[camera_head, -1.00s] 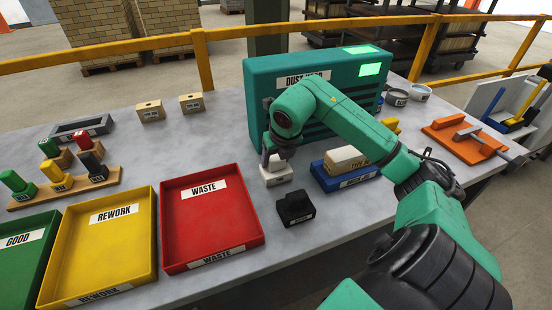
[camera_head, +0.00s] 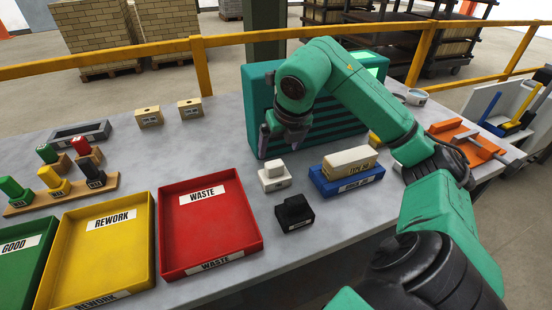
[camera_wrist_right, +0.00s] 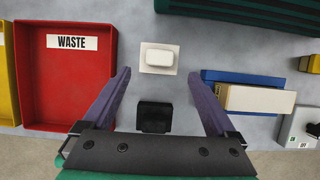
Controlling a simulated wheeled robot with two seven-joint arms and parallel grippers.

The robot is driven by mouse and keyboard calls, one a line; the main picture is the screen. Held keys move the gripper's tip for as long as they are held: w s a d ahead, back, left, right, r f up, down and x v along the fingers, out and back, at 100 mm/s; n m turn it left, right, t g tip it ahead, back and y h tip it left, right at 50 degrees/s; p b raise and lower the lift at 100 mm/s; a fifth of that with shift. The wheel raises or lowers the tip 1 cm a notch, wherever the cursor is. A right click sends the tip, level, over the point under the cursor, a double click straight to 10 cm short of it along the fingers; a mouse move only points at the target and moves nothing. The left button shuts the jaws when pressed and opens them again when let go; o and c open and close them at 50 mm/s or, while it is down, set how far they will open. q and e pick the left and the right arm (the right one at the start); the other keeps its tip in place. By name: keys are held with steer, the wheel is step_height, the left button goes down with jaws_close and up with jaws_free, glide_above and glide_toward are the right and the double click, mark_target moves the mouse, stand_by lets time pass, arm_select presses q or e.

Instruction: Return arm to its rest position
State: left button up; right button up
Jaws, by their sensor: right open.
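My right arm (camera_head: 370,95) reaches in from the right in the head view. Its gripper (camera_head: 283,145) is open and empty, raised above the table in front of the teal dust hood (camera_head: 335,135). In the right wrist view the two fingers (camera_wrist_right: 158,95) are wide apart with nothing between them. A small white block (camera_head: 274,176) sits on the table below the gripper; it also shows in the wrist view (camera_wrist_right: 159,58). A black block (camera_head: 294,213) sits in front of it. My left gripper is not in view.
The red waste tray (camera_head: 161,225), yellow rework tray (camera_head: 60,260) and green tray (camera_head: 14,270) stand at the left. A cream brick (camera_head: 350,162) lies on a blue base (camera_head: 345,185) at the right. Orange fixture (camera_head: 470,148) stands further right. A yellow rail (camera_head: 150,48) runs behind.

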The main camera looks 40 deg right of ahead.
steer(key=v, duration=0.2)
steer(key=shift+s+a+r, duration=0.1)
steer(key=shift+s+r, duration=0.1)
steer(key=shift+r, duration=0.15)
